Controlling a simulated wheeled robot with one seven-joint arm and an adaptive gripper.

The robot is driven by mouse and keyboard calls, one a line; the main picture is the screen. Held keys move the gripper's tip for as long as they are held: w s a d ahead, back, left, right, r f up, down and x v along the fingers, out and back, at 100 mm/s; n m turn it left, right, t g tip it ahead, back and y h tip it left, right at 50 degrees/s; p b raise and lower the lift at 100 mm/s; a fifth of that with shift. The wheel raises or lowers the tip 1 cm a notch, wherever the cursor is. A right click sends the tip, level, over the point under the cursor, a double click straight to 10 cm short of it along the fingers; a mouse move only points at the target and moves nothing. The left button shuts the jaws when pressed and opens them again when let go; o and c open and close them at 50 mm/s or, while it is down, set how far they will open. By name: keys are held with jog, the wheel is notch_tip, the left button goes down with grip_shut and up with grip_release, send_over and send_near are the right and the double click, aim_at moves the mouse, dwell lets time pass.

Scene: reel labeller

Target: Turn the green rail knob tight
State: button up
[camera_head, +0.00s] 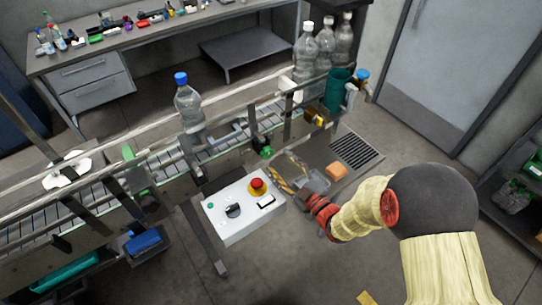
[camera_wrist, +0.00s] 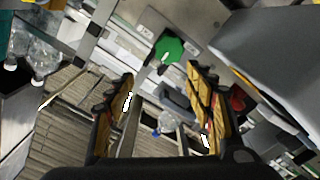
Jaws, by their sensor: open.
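The green rail knob (camera_head: 266,153) sits on the near side of the conveyor, just above the control box in the head view. In the wrist view the green knob (camera_wrist: 169,49) shows as a rounded green cap near the top centre, beyond the fingertips and roughly between their lines. My gripper (camera_head: 283,177) is to the right of the knob and apart from it. In the wrist view my gripper (camera_wrist: 163,85) is open, with its two yellow-padded fingers spread and nothing held between them.
A white control box (camera_head: 240,222) with a red stop button (camera_head: 257,184) stands close below the knob. The conveyor (camera_head: 215,148) carries a blue-capped bottle (camera_head: 188,104). Several bottles (camera_head: 306,52) and a dark green cylinder (camera_head: 338,90) are at its far end.

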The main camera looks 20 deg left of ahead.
aim_at(269, 155)
jog(key=w+a+f, duration=0.1)
jog(key=a, duration=0.1)
jog(key=w+a+f, duration=0.1)
jog(key=w+a, duration=0.2)
jog(key=w, duration=0.1)
jog(key=shift+a+f, duration=0.4)
jog(key=shift+c, duration=1.4)
jog(key=c, duration=0.8)
jog(key=shift+c, duration=0.4)
